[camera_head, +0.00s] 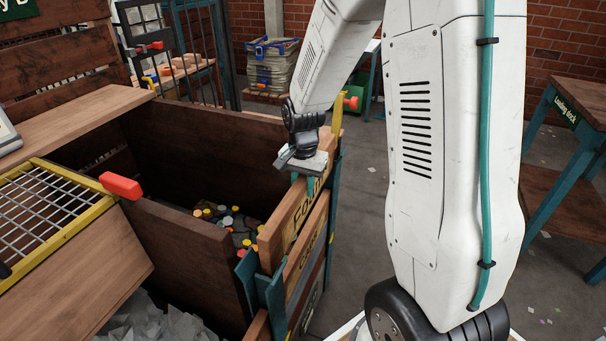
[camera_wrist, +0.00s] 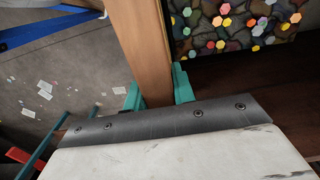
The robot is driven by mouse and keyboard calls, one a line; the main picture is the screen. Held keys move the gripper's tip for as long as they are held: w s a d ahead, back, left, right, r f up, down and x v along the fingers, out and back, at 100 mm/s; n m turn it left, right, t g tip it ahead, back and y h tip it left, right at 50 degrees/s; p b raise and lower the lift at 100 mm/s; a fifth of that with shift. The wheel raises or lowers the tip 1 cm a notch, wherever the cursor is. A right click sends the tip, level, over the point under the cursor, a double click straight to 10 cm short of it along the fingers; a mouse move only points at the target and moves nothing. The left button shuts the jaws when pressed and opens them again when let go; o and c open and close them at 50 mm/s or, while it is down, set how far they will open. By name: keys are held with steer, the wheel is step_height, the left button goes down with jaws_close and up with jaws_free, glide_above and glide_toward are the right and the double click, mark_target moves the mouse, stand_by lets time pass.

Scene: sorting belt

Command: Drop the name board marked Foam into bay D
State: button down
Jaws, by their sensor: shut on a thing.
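A wooden name board (camera_head: 299,217) with dark lettering, partly hidden and seeming to read Foam, stands on edge along the right side of a wooden bay. My gripper (camera_head: 311,182) is shut on its top edge. In the wrist view the teal fingertips (camera_wrist: 156,92) pinch the board (camera_wrist: 143,40) from both sides. A second lettered board (camera_head: 306,259) is directly below it, its word unclear. Teal posts (camera_head: 270,297) stand at the near end of the boards. I cannot tell whether the held board sits in the posts' slot. No letter D is readable.
The bay holds several coloured caps (camera_head: 228,221); they also show in the wrist view (camera_wrist: 225,22). A nearer bay holds pale scraps (camera_head: 155,322). A divider with a red block (camera_head: 121,186) and a yellow-framed grid (camera_head: 50,205) are left. A Loading dock table (camera_head: 568,95) is right, beyond open floor.

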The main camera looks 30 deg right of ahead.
steer(key=shift+f, duration=4.35)
steer(key=shift+f, duration=0.25)
steer(key=shift+f, duration=0.45)
steer(key=c, duration=1.1)
jaws_free()
steer(key=shift+r, duration=0.1)
step_height(320, 180, up, 8)
steer(key=shift+f, duration=0.15)
